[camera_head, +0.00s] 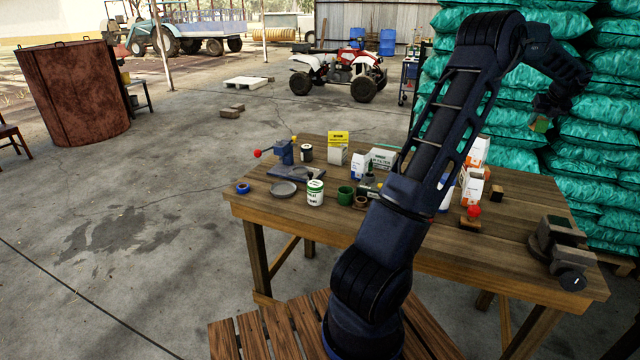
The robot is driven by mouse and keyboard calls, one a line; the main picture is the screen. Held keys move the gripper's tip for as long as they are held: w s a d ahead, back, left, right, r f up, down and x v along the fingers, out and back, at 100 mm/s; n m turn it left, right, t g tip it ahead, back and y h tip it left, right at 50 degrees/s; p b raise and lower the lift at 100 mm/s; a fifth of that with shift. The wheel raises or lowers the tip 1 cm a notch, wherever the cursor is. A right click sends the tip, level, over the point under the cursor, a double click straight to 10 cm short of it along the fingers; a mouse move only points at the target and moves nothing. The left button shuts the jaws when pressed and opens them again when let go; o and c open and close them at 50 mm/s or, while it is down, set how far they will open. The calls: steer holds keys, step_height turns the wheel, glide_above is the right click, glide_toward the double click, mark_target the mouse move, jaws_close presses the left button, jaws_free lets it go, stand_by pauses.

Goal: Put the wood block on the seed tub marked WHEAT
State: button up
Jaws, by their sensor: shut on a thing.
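My gripper (541,117) is raised high above the right side of the workbench, in front of the green sacks. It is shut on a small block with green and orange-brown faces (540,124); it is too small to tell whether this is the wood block. A white tub with a green band and dark lettering (315,193) stands upright at the bench's front left, far from my gripper. Its lettering looks like WHEAT but is not clear. A dark tub with a pale label (306,153) stands behind it.
White cartons crowd the middle, partly behind my arm. Stacked green sacks (603,150) stand behind.

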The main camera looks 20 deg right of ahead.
step_height(320, 180, up, 6)
steer(key=shift+r, duration=0.1)
steer(key=w+a+r+n+y, duration=0.2)
steer(key=w+a+n, duration=0.2)
steer(key=w+a, duration=1.3)
steer(key=n+y, duration=0.6)
steer(key=n, duration=0.6)
glide_above(309, 182)
steer(key=s+d, duration=0.2)
step_height(309, 182, down, 2)
steer(key=shift+g, duration=0.4)
step_height(309, 182, down, 25)
steer(key=shift+w+a+f, duration=0.1)
steer(key=shift+a+f, duration=0.05)
steer(key=shift+f, duration=0.1)
